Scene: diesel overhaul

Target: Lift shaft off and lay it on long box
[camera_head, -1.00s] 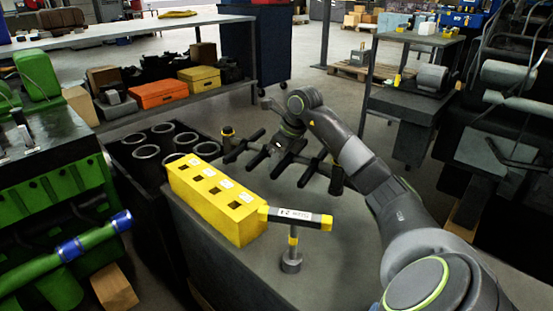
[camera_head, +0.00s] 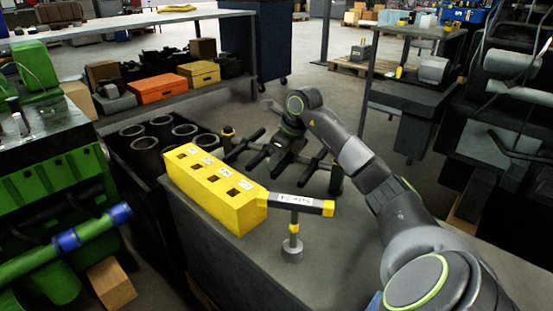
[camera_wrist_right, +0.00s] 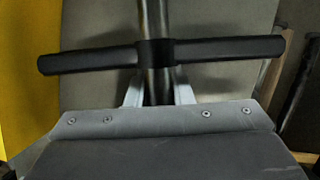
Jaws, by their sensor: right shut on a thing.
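The shaft (camera_head: 261,159) is a dark bar with several black cross pieces. It lies roughly level across the picture behind the yellow long box (camera_head: 232,213). My right gripper (camera_head: 282,160) is shut on the shaft near its middle. In the right wrist view the shaft (camera_wrist_right: 153,20) runs between my two fingers (camera_wrist_right: 158,95), with a black cross piece (camera_wrist_right: 215,51) just beyond them. Whether the shaft is clear of everything beneath it, I cannot tell. The long box has several square holes and white labels on top. My left gripper is out of view.
A labelled black-and-yellow bar (camera_head: 300,203) sits on a short stand (camera_head: 292,249) beside the long box. A dark crate (camera_head: 125,168) of several cylinder sleeves stands left. Green engine parts (camera_head: 55,165) fill the left edge. The grey bench top (camera_head: 345,262) has bare room in front.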

